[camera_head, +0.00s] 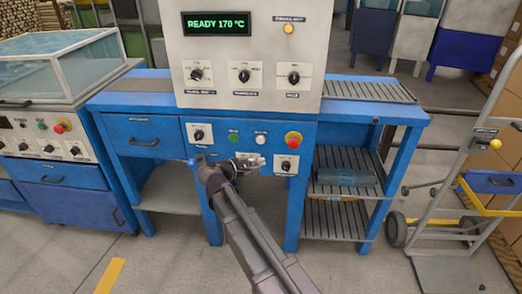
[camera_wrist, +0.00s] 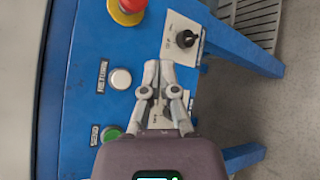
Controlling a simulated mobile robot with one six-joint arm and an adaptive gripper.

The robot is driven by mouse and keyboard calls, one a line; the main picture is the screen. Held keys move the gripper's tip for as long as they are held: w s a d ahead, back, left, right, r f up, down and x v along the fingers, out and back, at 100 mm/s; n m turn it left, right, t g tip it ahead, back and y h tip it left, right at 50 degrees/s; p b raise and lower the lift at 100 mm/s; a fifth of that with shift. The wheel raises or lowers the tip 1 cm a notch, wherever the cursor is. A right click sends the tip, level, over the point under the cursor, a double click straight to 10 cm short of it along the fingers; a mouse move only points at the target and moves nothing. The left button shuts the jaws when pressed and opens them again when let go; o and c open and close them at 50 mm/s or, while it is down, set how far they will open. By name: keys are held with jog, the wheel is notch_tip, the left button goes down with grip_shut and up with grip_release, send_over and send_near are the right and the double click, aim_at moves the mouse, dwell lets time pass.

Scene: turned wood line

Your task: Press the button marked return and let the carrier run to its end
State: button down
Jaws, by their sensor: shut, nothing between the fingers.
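A blue control panel (camera_head: 216,130) on the machine front carries a green button (camera_head: 234,138), a white button (camera_head: 260,139) and a red mushroom button (camera_head: 293,138) on a yellow collar. In the wrist view the white button (camera_wrist: 121,78) and green button (camera_wrist: 111,133) each have a dark label beside them, too small to read surely. My gripper (camera_head: 262,161) is shut and empty, just below the white button in the head view. In the wrist view its fingertips (camera_wrist: 159,66) lie right of the white button, apart from it. I cannot make out the carrier.
The display (camera_head: 216,23) reads READY 170 °C. Rotary knobs (camera_wrist: 187,39) sit near the buttons. A slatted bed (camera_head: 370,91) extends right, with slatted shelves below. A glass-covered machine (camera_head: 60,70) stands left and a hand truck (camera_head: 470,190) right. Floor in front is clear.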

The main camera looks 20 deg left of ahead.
aim_at(260, 140)
jog(key=shift+s+a, duration=0.15)
jog(key=shift+a, duration=0.5)
jog(key=shift+w+a, duration=0.35)
jog(key=shift+w, duration=1.05)
jog(key=shift+w+a, duration=0.3)
jog(key=shift+w, duration=1.15)
jog(key=shift+w+a, duration=0.35)
jog(key=shift+w, duration=1.05)
